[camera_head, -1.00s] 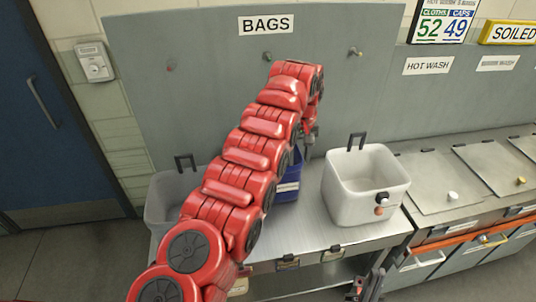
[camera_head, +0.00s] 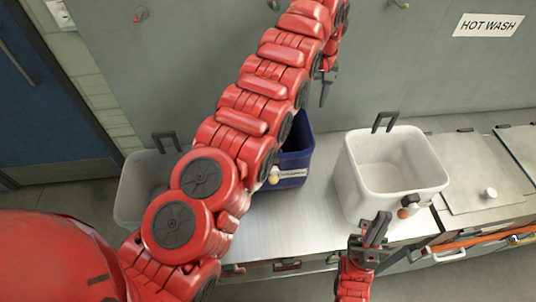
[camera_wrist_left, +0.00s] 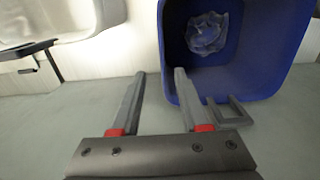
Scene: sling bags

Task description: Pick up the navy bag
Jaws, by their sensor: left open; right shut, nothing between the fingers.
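A navy blue open-topped container (camera_head: 293,160) stands on the steel counter, partly hidden behind my left arm. It looks more like a stiff bin than a soft bag. In the left wrist view, the navy container (camera_wrist_left: 245,65) is at upper right, with a crumpled clear thing (camera_wrist_left: 207,33) inside and a grey handle (camera_wrist_left: 230,112) at its rim. My left gripper (camera_wrist_left: 160,74) is open and empty, one fingertip overlapping the container's edge in that view; I cannot tell if they touch. In the head view, my left gripper (camera_head: 327,80) is above and behind it. My right gripper (camera_head: 373,232) is shut and empty at the counter's front.
A white bin (camera_head: 395,200) with a black handle stands right of the navy container. A translucent grey bin (camera_head: 135,190) stands left, partly behind my arm. The wall (camera_head: 225,70) rises behind the steel counter (camera_head: 285,220). Lidded units (camera_head: 480,175) extend right.

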